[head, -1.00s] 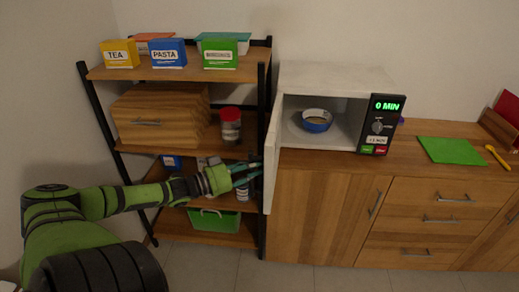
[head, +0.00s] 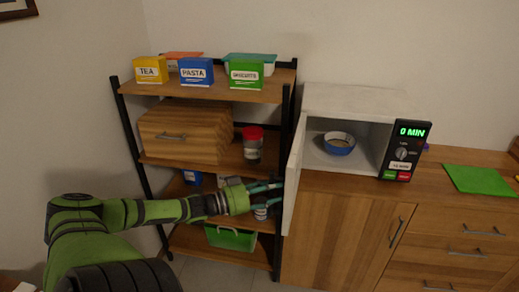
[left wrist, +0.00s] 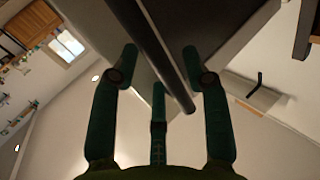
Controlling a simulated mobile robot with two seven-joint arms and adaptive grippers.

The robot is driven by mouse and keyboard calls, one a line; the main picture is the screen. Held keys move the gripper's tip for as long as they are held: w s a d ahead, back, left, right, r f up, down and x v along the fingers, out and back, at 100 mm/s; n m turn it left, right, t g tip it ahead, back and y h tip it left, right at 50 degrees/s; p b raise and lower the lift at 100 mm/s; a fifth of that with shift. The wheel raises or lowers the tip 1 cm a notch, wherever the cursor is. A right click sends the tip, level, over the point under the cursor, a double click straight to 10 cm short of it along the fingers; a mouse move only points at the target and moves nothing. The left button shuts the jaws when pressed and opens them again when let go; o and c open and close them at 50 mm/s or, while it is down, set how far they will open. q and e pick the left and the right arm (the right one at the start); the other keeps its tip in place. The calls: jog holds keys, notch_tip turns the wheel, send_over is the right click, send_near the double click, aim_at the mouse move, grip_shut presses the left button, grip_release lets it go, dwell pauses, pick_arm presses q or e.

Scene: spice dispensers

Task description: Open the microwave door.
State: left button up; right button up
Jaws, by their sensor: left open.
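The white microwave (head: 365,97) stands on the wooden cabinet at the right. Its door (head: 294,180) is swung wide open, jutting toward me on the left side, seen nearly edge-on. The lit interior shows a blue bowl (head: 339,143). My left gripper (head: 276,193) is open beside the door's outer face, near its lower part. In the left wrist view the open fingers (left wrist: 160,65) lie on both sides of a dark bar (left wrist: 165,52), which looks like the door handle, in front of a grey panel. Contact cannot be told. My right gripper is out of view.
A shelf rack (head: 210,92) stands just left of the door, with its dark post close behind my gripper. It holds boxes, a wooden bread box (head: 185,137), a red-lidded jar (head: 253,146) and a green bin (head: 230,238). A green board (head: 480,179) lies on the counter.

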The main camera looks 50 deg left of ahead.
pick_arm(q)
jog(key=v, duration=1.2)
dwell(0.4)
jog(key=s+a+f+n+g+y, duration=0.15)
jog(key=s+a+f+y, duration=0.25)
jog(key=f, duration=0.4)
jog(key=s+a+f+n+g+y, duration=0.1)
jog(key=s+a+f+n+y, duration=0.2)
jog(key=f, duration=0.4)
jog(key=s+d+f+g+y, duration=0.1)
jog(key=s+f+g, duration=0.1)
jog(key=s+f, duration=0.5)
jog(key=s+d+f+g+y, duration=0.1)
jog(key=s+f+g, duration=0.2)
jog(key=f, duration=0.7)
jog(key=s+d+f+g, duration=0.4)
jog(key=s+d+f, duration=0.2)
jog(key=d+f, duration=0.7)
jog(key=s+d+f+m+g+h, duration=0.1)
jog(key=d+f, duration=0.3)
jog(key=d, duration=0.5)
jog(key=s+d+f+m+g+h, duration=0.2)
jog(key=s+d+f+g, duration=0.1)
jog(key=d, duration=0.7)
jog(key=shift+s+d+f, duration=0.25)
jog(key=shift+d+f, duration=0.05)
jog(key=shift+f, duration=0.05)
